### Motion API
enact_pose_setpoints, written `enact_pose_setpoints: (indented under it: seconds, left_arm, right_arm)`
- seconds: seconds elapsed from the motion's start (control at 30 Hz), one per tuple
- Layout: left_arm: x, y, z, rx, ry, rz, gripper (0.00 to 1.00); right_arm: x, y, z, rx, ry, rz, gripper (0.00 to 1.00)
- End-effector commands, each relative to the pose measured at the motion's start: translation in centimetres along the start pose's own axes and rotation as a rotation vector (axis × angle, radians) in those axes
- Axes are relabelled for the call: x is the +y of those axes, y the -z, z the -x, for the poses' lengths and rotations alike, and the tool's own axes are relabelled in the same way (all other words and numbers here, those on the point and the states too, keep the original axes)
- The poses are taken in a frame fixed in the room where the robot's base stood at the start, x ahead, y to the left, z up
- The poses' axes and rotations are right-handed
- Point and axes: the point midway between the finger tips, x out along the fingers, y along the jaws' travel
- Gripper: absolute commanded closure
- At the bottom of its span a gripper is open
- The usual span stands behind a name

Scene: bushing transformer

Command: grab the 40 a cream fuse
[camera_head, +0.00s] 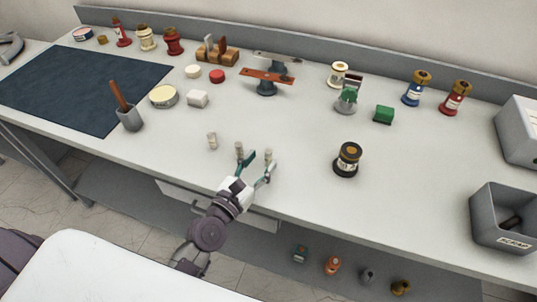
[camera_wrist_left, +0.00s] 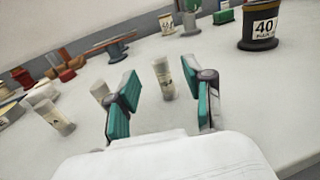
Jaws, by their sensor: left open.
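Three small cream fuses stand on the table near its front edge: a left one (camera_head: 212,141), a middle one (camera_head: 239,149) and a right one (camera_head: 268,154). Their ratings are too small to read. My left gripper (camera_head: 260,166) is open and empty, low at the table's front edge, close to the right fuse. In the left wrist view the right fuse (camera_wrist_left: 163,78) shows between the open fingers (camera_wrist_left: 165,100), beyond their tips. The middle fuse (camera_wrist_left: 99,91) is partly hidden behind the left finger, and the left fuse (camera_wrist_left: 52,115) looks tilted. My right gripper is not in view.
A black bushing (camera_head: 348,160) stands to the right; its label reads 40 in the left wrist view (camera_wrist_left: 262,25). A grey scrap bin (camera_head: 505,218) is far right.

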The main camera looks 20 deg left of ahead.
Motion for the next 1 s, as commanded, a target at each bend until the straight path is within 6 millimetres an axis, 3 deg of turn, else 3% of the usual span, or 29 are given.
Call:
enact_pose_setpoints:
  seconds: [0.23,0.57,0.87,1.0]
  left_arm:
    - [-0.1,-0.3,-3.7,-0.002,-0.001,0.000,0.48]
    - [-0.1,-0.1,-4.4,-0.001,-0.001,-0.001,0.50]
    - [-0.1,-0.1,-4.3,-0.001,0.000,-0.001,1.00]
    - [-0.1,-0.1,-4.3,-0.001,0.000,-0.001,1.00]
  right_arm:
    - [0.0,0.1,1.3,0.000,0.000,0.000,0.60]
    - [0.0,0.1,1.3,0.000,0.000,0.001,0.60]
    - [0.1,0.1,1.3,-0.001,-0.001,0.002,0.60]
    - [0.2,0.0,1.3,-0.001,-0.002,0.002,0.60]
